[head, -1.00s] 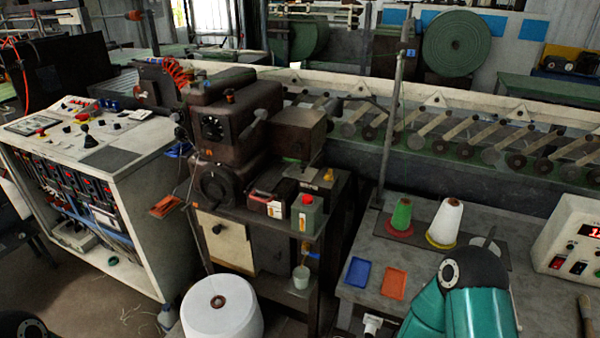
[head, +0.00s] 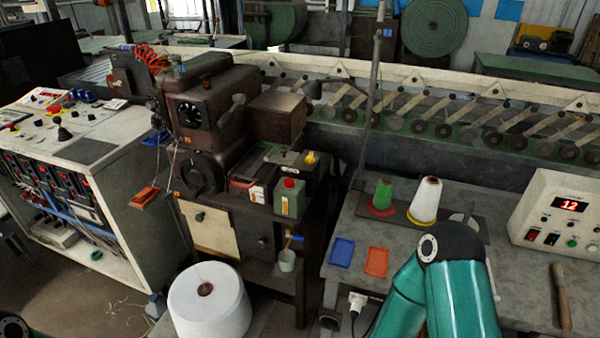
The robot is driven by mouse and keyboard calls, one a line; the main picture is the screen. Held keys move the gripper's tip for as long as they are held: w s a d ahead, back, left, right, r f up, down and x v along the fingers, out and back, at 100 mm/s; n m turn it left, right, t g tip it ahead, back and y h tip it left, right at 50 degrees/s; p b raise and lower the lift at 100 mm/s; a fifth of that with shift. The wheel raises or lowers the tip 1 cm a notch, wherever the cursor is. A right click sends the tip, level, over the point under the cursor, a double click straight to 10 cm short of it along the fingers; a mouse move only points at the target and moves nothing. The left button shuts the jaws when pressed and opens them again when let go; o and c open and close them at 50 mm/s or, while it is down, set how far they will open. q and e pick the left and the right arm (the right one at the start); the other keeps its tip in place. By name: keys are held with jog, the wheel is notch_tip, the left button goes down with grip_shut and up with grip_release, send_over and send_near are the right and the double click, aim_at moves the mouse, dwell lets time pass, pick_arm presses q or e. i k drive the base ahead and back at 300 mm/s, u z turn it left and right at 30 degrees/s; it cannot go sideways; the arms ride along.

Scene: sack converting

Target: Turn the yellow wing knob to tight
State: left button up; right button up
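The small yellow wing knob (head: 311,159) sits on top of a dark box at the right side of the brown machine (head: 212,110). It is too small here to tell how its wings are turned. My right arm's teal links rise from the bottom right over the grey table, with a dark joint at the top; its gripper is not visible. Only a dark joint of my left arm shows in the bottom left corner, and its gripper is out of view. Nothing of mine is near the knob.
A white spool (head: 209,308) stands below.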

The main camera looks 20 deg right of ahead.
aim_at(309, 160)
jog(key=u, duration=1.2)
jog(key=k, duration=1.05)
jog(key=z, duration=0.65)
jog(key=i, duration=1.3)
